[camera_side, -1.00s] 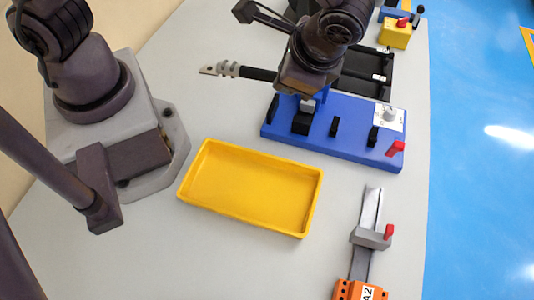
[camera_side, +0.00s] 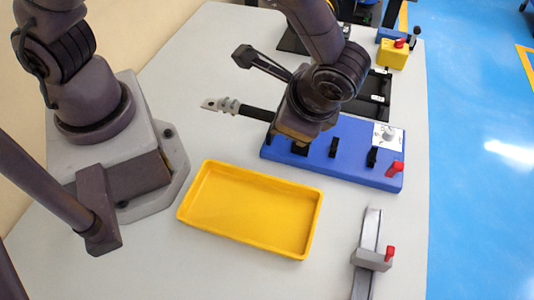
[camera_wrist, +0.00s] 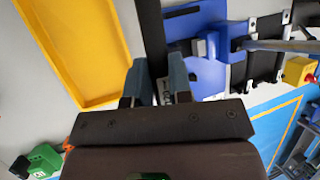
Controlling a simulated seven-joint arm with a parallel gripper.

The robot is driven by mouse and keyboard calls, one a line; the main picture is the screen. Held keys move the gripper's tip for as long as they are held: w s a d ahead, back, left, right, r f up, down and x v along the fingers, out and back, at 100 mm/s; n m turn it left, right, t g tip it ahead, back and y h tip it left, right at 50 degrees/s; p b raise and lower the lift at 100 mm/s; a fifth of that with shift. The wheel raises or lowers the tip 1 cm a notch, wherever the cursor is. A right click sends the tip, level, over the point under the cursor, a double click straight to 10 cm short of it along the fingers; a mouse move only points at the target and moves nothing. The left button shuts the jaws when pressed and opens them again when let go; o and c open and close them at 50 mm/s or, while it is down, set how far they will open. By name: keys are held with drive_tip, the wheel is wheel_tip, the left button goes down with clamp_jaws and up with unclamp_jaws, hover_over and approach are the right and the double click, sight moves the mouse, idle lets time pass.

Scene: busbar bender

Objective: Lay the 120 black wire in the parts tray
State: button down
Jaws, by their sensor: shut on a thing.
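The black wire (camera_side: 258,113) has a pale metal lug (camera_side: 218,104) at its left end. My gripper (camera_wrist: 158,88) is shut on the wire, which runs up between the fingers in the wrist view (camera_wrist: 151,30). In the side view, my wrist hides the fingertips and the wire's other end. The wire is held in the air, above and behind the tray in the picture. The yellow parts tray (camera_side: 250,210) lies empty on the table, and it also shows at upper left in the wrist view (camera_wrist: 75,45).
A blue fixture board (camera_side: 345,160) with black clips and a red handle (camera_side: 395,169) lies right of the tray, partly behind my gripper. A grey rail clamp (camera_side: 370,258) stands at front right. A yellow box (camera_side: 393,53) is at the back. The table in front of the tray is clear.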

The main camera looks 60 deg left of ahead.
drive_tip(key=s+d+f, duration=0.5)
drive_tip(key=d, duration=0.3)
hover_over(280, 221)
drive_tip(key=shift+n+g, duration=0.3)
drive_tip(key=shift+f, duration=3.35)
drive_tip(key=c, duration=0.9)
unclamp_jaws()
drive_tip(key=shift+c, duration=0.2)
drive_tip(key=v, duration=1.3)
drive_tip(key=shift+s, duration=0.1)
